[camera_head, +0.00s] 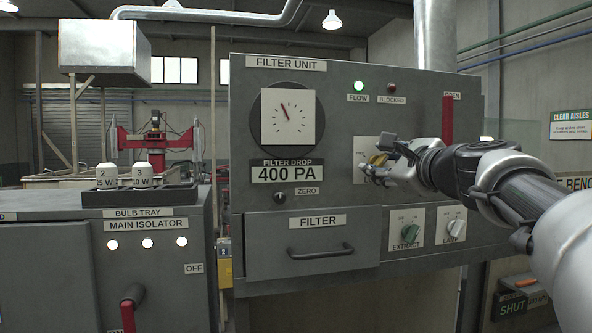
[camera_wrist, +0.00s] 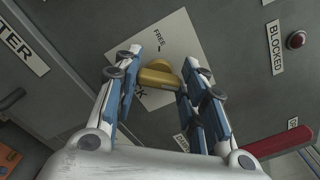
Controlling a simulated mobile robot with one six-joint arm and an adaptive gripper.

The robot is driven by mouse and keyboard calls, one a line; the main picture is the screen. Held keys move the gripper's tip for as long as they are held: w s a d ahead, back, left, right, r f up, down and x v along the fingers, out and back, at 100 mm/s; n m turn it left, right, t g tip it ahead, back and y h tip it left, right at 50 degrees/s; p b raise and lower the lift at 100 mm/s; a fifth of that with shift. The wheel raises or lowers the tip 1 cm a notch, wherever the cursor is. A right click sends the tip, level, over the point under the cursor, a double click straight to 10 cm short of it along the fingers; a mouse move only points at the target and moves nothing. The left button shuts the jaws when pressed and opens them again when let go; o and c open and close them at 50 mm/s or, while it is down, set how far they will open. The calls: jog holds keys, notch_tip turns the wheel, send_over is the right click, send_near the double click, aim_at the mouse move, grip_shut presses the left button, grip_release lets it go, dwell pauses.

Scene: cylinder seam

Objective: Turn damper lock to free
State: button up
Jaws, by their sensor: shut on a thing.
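The damper lock is a brass-yellow knob (camera_wrist: 157,76) on a pale square plate (camera_wrist: 170,42) marked FREE, with a second label ending in "CK" partly covered below the knob. My gripper (camera_wrist: 160,80) has its two blue-faced fingers on either side of the knob and is shut on it. In the head view, my gripper (camera_head: 378,166) reaches in from the right to the plate (camera_head: 361,148) on the filter unit, and only a bit of yellow knob (camera_head: 378,159) shows between the fingers. Which label the knob points to I cannot tell clearly.
A red lever (camera_head: 447,118) stands upright just right of the plate, below an OPEN label. EXTRACT (camera_head: 411,234) and LAMP (camera_head: 456,228) switches sit below my gripper. A filter drawer handle (camera_head: 321,250) sticks out lower left.

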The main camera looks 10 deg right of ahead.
jog(key=n+b, duration=0.2)
jog(key=n, duration=0.1)
jog(key=n+b, duration=0.1)
jog(key=shift+f+n, duration=0.25)
jog(key=shift+n, duration=0.05)
jog(key=n+b, duration=0.3)
jog(key=n, duration=0.2)
jog(key=shift+f+b, duration=0.1)
jog(key=shift+b, duration=0.25)
jog(key=n+b, duration=0.3)
jog(key=n, duration=0.2)
jog(key=shift+f+n, duration=0.1)
jog(key=shift+n, duration=0.3)
jog(key=shift+d+n+b, duration=0.1)
jog(key=shift+n+b, duration=0.8)
jog(key=shift+n, duration=1.6)
jog(key=o, duration=1.1)
jog(key=shift+c, duration=0.2)
jog(key=shift+s, duration=0.1)
